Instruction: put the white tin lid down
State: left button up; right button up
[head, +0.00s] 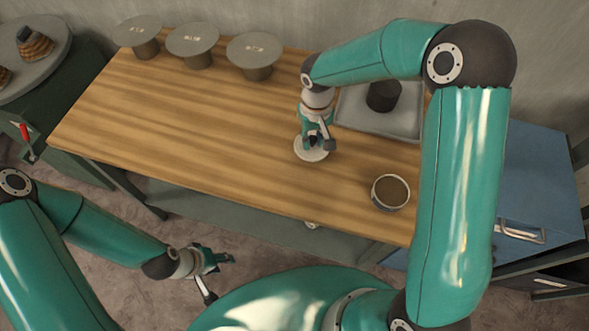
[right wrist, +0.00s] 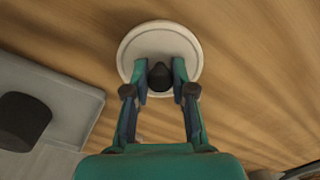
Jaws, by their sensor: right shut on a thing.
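The white tin lid (head: 306,155) is a round, pale disc with a dark knob, at or just above the wooden table near its middle. I cannot tell whether it touches the wood. My right gripper (head: 315,141) is above it, shut on its knob. In the right wrist view, the lid (right wrist: 160,36) lies flat to the camera and the fingers of the right gripper (right wrist: 160,78) press the dark knob from both sides. My left gripper (head: 222,257) hangs off the table's front edge, holding nothing that I can see. Its finger opening is unclear.
A bowl with brown contents (head: 391,191) stands at the table's right front. A grey tray (head: 405,128) with a dark cylinder (head: 383,95) lies behind it; the tray also shows in the right wrist view (right wrist: 75,100). Three grey round-topped stands (head: 254,50) line the back left. The left tabletop is clear.

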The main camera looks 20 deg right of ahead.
jog(key=shift+s+d, duration=0.1)
jog(key=shift+d, duration=0.05)
jog(key=shift+r, duration=0.15)
jog(key=shift+r+n, duration=0.2)
jog(key=shift+n, duration=0.3)
jog(key=a+r+n+b, duration=0.2)
jog(key=a+r+n, duration=0.2)
jog(key=r+n, duration=0.5)
notch_tip(320, 180, up, 7)
jog(key=n+b, duration=0.1)
jog(key=n, duration=1.4)
send_over(295, 177)
notch_tip(295, 177, down, 19)
jog(key=shift+b, duration=0.3)
jog(key=shift+f, duration=0.15)
jog(key=o, duration=0.9)
